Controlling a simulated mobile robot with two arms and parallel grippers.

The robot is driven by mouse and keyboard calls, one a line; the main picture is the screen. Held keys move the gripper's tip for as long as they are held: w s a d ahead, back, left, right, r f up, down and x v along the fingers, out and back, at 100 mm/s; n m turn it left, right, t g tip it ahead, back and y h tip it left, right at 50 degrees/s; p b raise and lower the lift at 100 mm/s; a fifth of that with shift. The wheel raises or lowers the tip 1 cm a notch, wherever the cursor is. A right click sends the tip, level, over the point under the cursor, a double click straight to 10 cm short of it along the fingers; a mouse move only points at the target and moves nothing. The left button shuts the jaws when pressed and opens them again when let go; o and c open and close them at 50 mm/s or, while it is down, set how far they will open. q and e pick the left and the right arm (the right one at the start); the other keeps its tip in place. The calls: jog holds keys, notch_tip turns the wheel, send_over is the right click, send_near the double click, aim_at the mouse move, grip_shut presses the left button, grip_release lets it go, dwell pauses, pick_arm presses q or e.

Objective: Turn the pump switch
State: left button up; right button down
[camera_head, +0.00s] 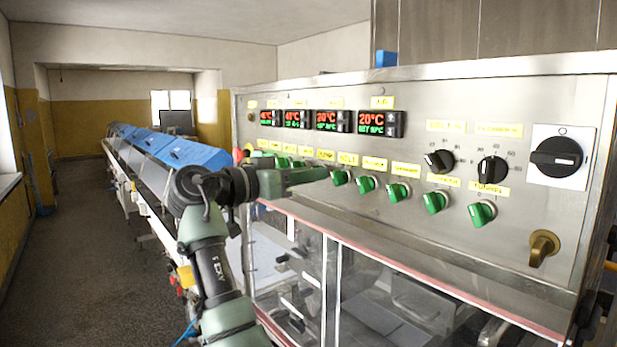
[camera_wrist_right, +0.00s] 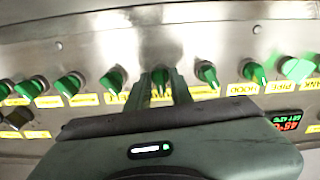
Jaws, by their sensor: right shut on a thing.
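My right gripper (camera_head: 322,173) reaches up to the steel control panel (camera_head: 285,95) in the head view, at the row of green rotary switches. In the right wrist view, the right gripper (camera_wrist_right: 161,84) has its two fingers on either side of a green switch (camera_wrist_right: 160,76), shut on it. A yellow label shows between the fingers, too small to read. In the head view this switch is hidden behind the gripper. Other green switches, such as this neighbour (camera_head: 340,177), stand free to the right. I do not see my left gripper.
Red temperature displays (camera_head: 381,123) sit above the row. Black knobs (camera_head: 492,169), a large black rotary switch (camera_head: 556,157) and a brass handle (camera_head: 543,248) are at the right. Clear guard doors (camera_head: 385,290) lie below. A conveyor with blue covers (camera_head: 182,151) runs back at the left, beside open floor.

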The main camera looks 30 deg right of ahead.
jog(key=n, duration=0.4)
jog(key=shift+r+n, duration=0.2)
jog(key=shift+n, duration=0.2)
dwell(0.4)
jog(key=c, duration=1.7)
grip_release()
jog(key=shift+o, duration=1.1)
jog(key=shift+f, duration=0.1)
jog(key=a+b, duration=0.3)
jog(key=a, duration=0.4)
jog(key=shift+s+a, duration=0.3)
jog(key=shift+a, duration=0.05)
